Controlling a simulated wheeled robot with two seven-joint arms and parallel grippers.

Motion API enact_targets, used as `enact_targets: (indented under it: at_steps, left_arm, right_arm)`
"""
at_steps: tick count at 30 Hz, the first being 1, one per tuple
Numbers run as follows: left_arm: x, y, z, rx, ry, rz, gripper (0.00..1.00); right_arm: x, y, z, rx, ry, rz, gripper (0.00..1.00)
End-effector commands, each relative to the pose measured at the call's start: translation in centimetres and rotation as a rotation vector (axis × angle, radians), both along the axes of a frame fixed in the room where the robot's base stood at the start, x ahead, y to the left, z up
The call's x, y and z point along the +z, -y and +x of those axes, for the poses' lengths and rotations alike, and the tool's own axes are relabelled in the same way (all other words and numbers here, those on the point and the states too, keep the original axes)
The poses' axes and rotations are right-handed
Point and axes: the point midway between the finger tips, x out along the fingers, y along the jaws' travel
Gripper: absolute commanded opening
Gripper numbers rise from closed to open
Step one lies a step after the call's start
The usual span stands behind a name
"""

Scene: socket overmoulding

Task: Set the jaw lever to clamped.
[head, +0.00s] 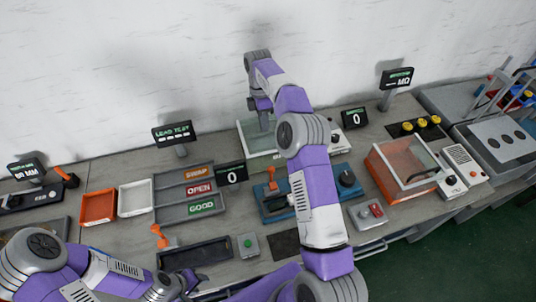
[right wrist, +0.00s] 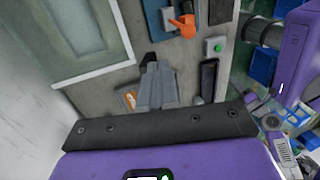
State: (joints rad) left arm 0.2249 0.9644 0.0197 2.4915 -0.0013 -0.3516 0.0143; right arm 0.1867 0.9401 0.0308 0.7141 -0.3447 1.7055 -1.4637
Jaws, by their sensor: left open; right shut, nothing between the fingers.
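An orange lever (head: 271,180) stands up on a blue fixture (head: 277,211) in the middle of the bench. What is probably the same lever (right wrist: 183,26) shows at the top of the right wrist view. Another orange lever (head: 159,236) is at the front left, and a third (head: 66,178) is at the far left; no label shows which is the jaw lever. My right gripper (head: 264,124) is shut and empty over the back of the bench, partly behind my arm; its fingers (right wrist: 153,66) touch no lever. My left gripper (head: 188,281) is open low at the front, by the dark tray.
A dark tray (head: 196,255) and a green-button box (head: 248,245) lie at the front. Orange (head: 98,207) and white (head: 135,198) bins and a labelled rack (head: 183,211) stand left. A clear-lidded orange box (head: 402,171) stands right. My right arm crosses the middle.

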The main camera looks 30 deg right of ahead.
Motion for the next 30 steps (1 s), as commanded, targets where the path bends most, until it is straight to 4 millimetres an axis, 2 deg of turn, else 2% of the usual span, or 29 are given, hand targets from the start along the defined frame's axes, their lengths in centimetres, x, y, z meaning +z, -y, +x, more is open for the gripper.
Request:
enact_targets:
  at_steps: [8, 14, 21, 30]
  left_arm:
    - [-0.6, 0.0, 0.0, 0.000, 0.001, 0.000, 0.43]
    - [-1.0, 0.0, 0.0, 0.000, 0.001, 0.000, 0.43]
    - [-1.0, 0.0, 0.1, 0.000, 0.001, 0.000, 0.43]
    - [-0.7, 0.0, 0.1, 0.000, 0.001, 0.000, 0.43]
  right_arm:
    - [-1.9, -0.1, -0.5, 0.000, -0.002, 0.000, 0.00]
    - [-5.2, -0.3, -1.5, 0.000, -0.003, 0.001, 0.00]
    - [-10.0, -0.7, -2.9, 0.000, -0.003, 0.002, 0.00]
    - [-10.4, -1.3, -5.4, -0.001, -0.001, 0.000, 0.00]
